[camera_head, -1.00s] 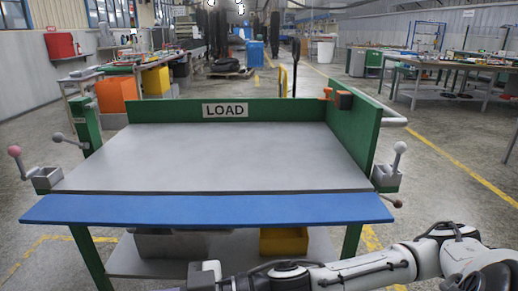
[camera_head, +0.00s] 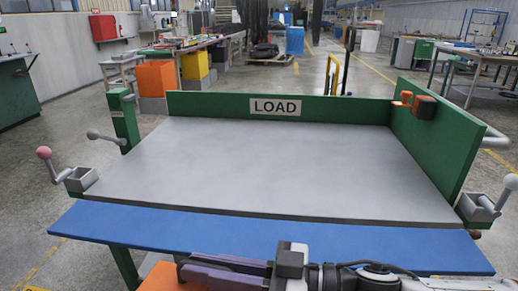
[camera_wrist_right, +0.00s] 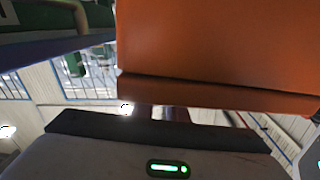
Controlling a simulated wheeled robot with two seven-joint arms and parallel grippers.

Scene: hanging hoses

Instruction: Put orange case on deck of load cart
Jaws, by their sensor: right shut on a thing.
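The orange case (camera_head: 163,279) shows in part at the bottom edge of the head view, in front of the cart's blue front edge. My right gripper (camera_head: 192,270) is shut on it, with its dark fingers pointing left. In the right wrist view the case (camera_wrist_right: 215,45) fills much of the upper right, close to the gripper. The load cart's grey deck (camera_head: 260,165) is bare, with a green back wall bearing a LOAD sign (camera_head: 275,107). My left gripper is not in view.
The blue front strip (camera_head: 270,240) lies between the gripper and the deck. A green side wall (camera_head: 437,130) with an orange and black device (camera_head: 420,106) bounds the deck's right. Ball-topped levers stand at the front left (camera_head: 46,154) and front right (camera_head: 511,182).

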